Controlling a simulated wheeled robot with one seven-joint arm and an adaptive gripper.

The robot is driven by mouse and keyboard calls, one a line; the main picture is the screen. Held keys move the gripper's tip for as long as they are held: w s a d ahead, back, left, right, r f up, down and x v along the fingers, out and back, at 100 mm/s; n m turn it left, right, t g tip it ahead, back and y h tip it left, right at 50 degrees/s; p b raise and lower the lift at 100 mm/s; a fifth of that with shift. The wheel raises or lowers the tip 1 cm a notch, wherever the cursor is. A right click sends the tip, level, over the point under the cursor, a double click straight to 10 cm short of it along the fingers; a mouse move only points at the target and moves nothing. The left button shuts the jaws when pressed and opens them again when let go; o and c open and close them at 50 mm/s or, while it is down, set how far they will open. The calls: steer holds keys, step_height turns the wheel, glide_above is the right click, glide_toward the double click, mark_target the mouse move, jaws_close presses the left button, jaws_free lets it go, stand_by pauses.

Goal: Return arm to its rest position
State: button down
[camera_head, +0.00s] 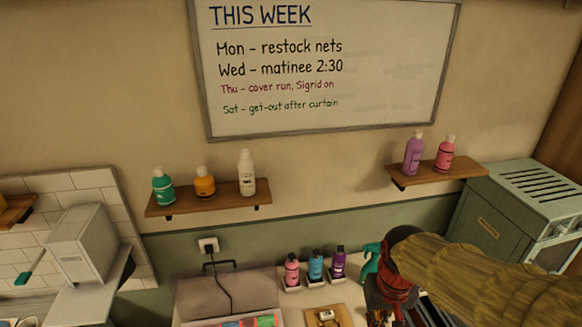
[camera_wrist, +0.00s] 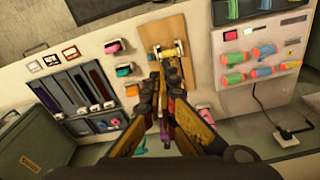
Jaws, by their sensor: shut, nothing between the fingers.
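My arm (camera_head: 480,270) reaches in from the right edge of the head view and bends down at a dark joint above the counter. My gripper (camera_wrist: 166,84) points away from the camera in the wrist view. Its two fingers are close together, with nothing held between them. Beyond the tips is a wooden board (camera_wrist: 158,28) with a small yellow and white item (camera_wrist: 168,54) on it. The board also shows in the head view (camera_head: 342,312), left of my arm. The gripper's lower part is hard to make out in the head view.
Pink, blue and purple bottles (camera_head: 315,266) stand on the counter, with a green spray bottle (camera_head: 371,262) close to my arm. Wall shelves (camera_head: 208,198) hold more bottles. A green-grey cabinet (camera_head: 500,220) stands at the right. A cable (camera_wrist: 258,100) runs to a wall socket.

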steer(key=s+f+t+b, duration=0.2)
steer(key=s+t+b, duration=0.2)
steer(key=s+b, duration=0.5)
steer(key=b, duration=0.3)
steer(key=shift+s+f+t, duration=0.15)
steer(key=shift+s+t, duration=0.05)
steer(key=shift+t, duration=0.2)
stand_by(0.9)
